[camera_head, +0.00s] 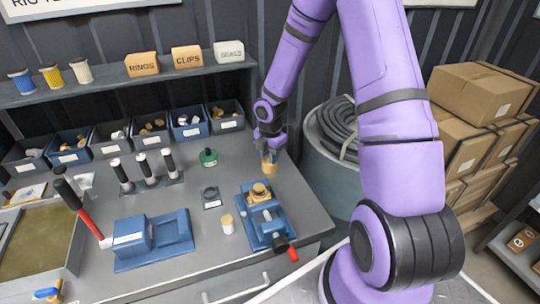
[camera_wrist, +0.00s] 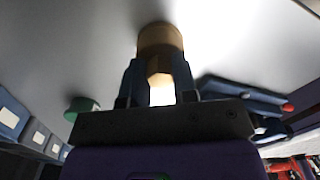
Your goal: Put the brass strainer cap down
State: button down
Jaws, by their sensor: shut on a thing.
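My gripper (camera_head: 269,154) is over the back right part of the grey bench, pointing down. It is shut on the brass strainer cap (camera_head: 269,167), a small tan-gold piece below the fingertips. In the wrist view the cap (camera_wrist: 160,40) sits between the two blue fingers (camera_wrist: 160,78). The cap is at or just above the bench top; I cannot tell whether it touches. Its upper part is partly hidden by the fingers.
A blue pump fixture (camera_head: 254,228) with a brass fitting stands in front of the gripper. A green-topped piece (camera_head: 208,157) lies to the left. Parts bins (camera_head: 226,116) line the back. The bench (camera_head: 300,205) is bare at the right edge. A hose drum (camera_head: 325,160) stands beyond it.

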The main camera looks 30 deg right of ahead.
jog(key=c, duration=0.9)
grip_release()
jog(key=shift+f, duration=0.1)
jog(key=s+a+r+m+t+h, duration=0.1)
jog(key=s+r+m, duration=0.2)
jog(key=r, duration=0.9)
jog(key=s+a+r+m+h, duration=0.1)
jog(key=s+r+m, duration=0.2)
jog(key=r, duration=0.8)
jog(key=s+a+r+m+t+y, duration=0.1)
jog(key=s+a+r+m+t, duration=0.1)
jog(key=s+r+m, duration=0.5)
jog(key=s+a+r+m+t+y, duration=0.1)
jog(key=s+r+m, duration=0.6)
jog(key=s, duration=0.7)
jog(key=shift+s+a+r+m+t, duration=0.35)
jog(key=shift+a+m+t, duration=0.3)
jog(key=shift+a, duration=0.55)
